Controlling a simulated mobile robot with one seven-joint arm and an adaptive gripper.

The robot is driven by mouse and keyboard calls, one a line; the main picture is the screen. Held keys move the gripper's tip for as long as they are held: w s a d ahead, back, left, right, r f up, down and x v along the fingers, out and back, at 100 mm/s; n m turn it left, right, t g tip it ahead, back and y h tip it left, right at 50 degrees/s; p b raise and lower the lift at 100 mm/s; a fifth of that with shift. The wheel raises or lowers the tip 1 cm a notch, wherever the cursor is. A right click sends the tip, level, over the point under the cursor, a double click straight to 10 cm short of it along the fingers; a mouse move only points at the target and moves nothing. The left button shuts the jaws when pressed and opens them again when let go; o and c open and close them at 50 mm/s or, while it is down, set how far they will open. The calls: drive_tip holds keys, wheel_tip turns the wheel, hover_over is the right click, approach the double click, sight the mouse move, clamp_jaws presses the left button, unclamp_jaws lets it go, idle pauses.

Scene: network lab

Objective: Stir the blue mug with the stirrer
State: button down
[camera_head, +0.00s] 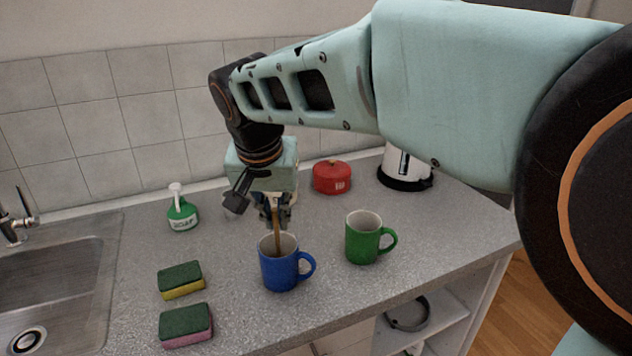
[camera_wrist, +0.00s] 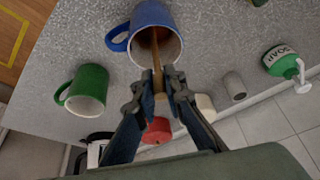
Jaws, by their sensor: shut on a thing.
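The blue mug (camera_head: 278,270) stands upright on the grey counter, its handle to the right in the head view. It also shows at the top of the wrist view (camera_wrist: 148,16). My gripper (camera_head: 274,208) is above the mug, pointing down. It is shut on the stirrer (camera_head: 277,236), a thin brown stick, which also shows between the fingertips in the wrist view (camera_wrist: 156,52). The stirrer's lower end is inside the mug. Whether it touches the mug's bottom or wall I cannot tell.
A green mug (camera_head: 363,240) stands just right of the blue mug. Two sponges (camera_head: 181,278) (camera_head: 187,326) lie to the left. A soap bottle (camera_head: 183,214), a red canister (camera_head: 332,178) and a kettle (camera_head: 403,170) stand behind. The sink (camera_head: 60,275) is at the far left.

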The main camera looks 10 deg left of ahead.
idle(0.3)
drive_tip(key=shift+w+r+p, duration=0.15)
drive_tip(key=shift+r+p, duration=3.6)
drive_tip(key=shift+r, duration=1)
